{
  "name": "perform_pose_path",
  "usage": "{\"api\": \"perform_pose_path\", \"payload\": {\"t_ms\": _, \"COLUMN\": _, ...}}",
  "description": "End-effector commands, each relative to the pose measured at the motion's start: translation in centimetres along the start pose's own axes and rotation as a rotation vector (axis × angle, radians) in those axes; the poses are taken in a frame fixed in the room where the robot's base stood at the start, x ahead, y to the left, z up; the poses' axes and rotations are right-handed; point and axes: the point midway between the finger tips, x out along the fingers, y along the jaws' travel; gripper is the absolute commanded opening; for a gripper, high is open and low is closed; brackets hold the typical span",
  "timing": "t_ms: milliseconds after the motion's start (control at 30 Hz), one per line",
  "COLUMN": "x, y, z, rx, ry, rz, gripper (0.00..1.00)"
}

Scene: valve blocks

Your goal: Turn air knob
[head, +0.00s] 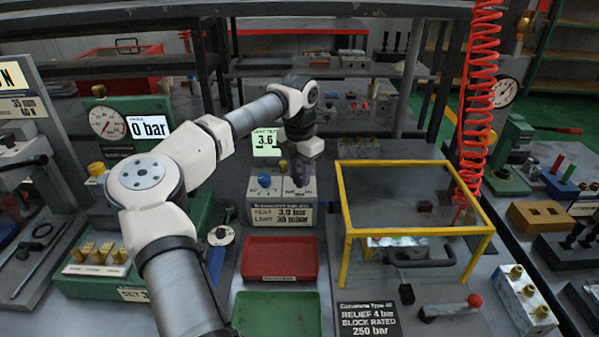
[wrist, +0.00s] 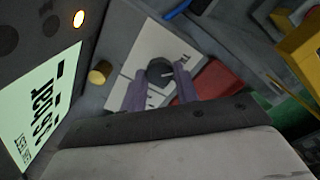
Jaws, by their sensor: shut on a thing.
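A grey box (head: 250,214) with a sloped top stands behind the trays; its front label reads TEST 3.0 bar, LIMIT 30 mbar. My gripper (head: 301,180) reaches down onto the right part of its top. In the wrist view my gripper (wrist: 160,88) has its two purple-grey fingers closed on either side of a dark round knob (wrist: 160,70) with a white pointer mark, on a pale panel. I take this for the air knob; its label is not readable. A lit green display (head: 266,142) behind the box reads 3.6; in the wrist view the display (wrist: 38,118) reads 3.6 bar.
A blue knob (head: 264,181) sits on the same box, left of my gripper. A brass knob (wrist: 99,73) is beside the panel. A red tray (head: 280,258) and a green tray (head: 277,313) lie in front. A yellow frame (head: 344,225) stands close on the right.

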Motion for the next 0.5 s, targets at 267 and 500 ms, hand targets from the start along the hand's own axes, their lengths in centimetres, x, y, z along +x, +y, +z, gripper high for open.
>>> {"api": "perform_pose_path", "payload": {"t_ms": 267, "x": -0.04, "y": 0.09, "z": -0.08, "rx": -0.009, "ry": 0.001, "rz": 0.001, "gripper": 0.07}}
{"api": "perform_pose_path", "payload": {"t_ms": 500, "x": -0.03, "y": 0.08, "z": -0.08, "rx": -0.008, "ry": 0.001, "rz": 0.001, "gripper": 0.43}}
